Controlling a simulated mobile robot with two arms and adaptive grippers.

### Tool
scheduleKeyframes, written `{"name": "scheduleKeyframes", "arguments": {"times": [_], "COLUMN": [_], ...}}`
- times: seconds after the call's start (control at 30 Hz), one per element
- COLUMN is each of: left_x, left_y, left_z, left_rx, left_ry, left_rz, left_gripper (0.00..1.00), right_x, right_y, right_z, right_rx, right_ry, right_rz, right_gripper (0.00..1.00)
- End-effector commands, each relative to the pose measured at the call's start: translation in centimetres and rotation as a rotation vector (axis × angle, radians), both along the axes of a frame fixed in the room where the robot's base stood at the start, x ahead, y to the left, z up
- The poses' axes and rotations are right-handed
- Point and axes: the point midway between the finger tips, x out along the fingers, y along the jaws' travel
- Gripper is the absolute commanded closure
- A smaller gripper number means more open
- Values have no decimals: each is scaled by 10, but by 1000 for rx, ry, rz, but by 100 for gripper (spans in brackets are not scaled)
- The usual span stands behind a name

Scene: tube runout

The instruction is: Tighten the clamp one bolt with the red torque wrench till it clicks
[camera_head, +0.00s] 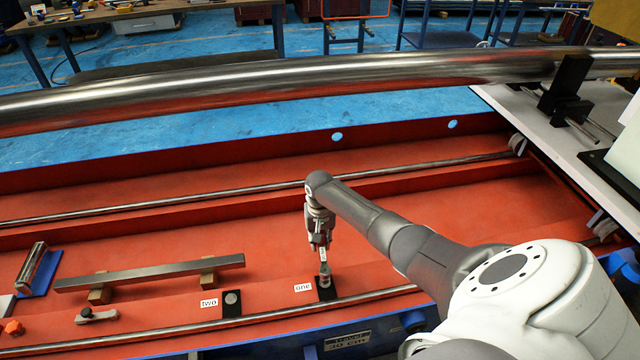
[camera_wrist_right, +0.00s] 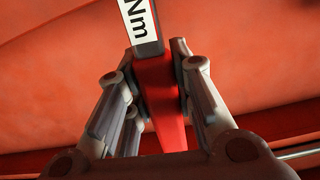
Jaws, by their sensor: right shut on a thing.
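My right gripper (camera_head: 321,246) points down above the red bed, over the clamp labelled "one" (camera_head: 327,293). In the right wrist view its fingers (camera_wrist_right: 157,100) are shut around the red handle of the torque wrench (camera_wrist_right: 160,106). A white "Nm" label (camera_wrist_right: 139,20) shows on the wrench's grey part. In the head view the wrench (camera_head: 323,264) reaches down from the gripper to clamp one. Its lower end hides the bolt, so I cannot tell whether it sits on it. My left gripper is not in view.
Clamp "two" (camera_head: 231,303) lies to the left on the bed. A grey bar (camera_head: 150,273) rests on wooden blocks, with a small grey lever (camera_head: 98,315) and an orange knob (camera_head: 13,327) nearby. A long steel tube (camera_head: 250,88) spans the back. A rail (camera_head: 220,328) runs along the front.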

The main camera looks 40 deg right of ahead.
Motion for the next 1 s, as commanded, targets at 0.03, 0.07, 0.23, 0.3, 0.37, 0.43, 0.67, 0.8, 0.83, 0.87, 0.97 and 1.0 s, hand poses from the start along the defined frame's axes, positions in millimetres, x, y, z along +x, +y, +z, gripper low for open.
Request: {"name": "scheduleKeyframes", "arguments": {"times": [0.03,0.07,0.23,0.3,0.37,0.43,0.67,0.8,0.83,0.87,0.97,1.0], "left_x": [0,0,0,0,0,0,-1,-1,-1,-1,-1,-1], "left_y": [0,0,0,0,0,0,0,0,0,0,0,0], "left_z": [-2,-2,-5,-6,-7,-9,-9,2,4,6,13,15], "left_rx": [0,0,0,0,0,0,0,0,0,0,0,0], "left_ry": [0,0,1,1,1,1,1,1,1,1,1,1], "left_rz": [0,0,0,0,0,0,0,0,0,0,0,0], "left_gripper": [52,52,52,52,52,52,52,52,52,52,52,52], "right_x": [1,1,1,1,1,1,0,-5,-6,-8,-12,-14], "right_y": [0,0,0,0,0,0,-1,-7,-8,-10,-15,-17], "right_z": [-1,-2,-6,-8,-10,-11,-13,-10,-10,-11,-11,-12], "right_rx": [0,0,0,0,0,0,-1,0,-1,0,1,1], "right_ry": [-2,-2,-1,-1,-1,-1,-1,0,0,1,1,2], "right_rz": [0,0,0,-1,-1,-1,-5,-69,-87,-107,-167,-191], "right_gripper": [100,100,100,100,100,100,100,100,100,100,100,100]}}
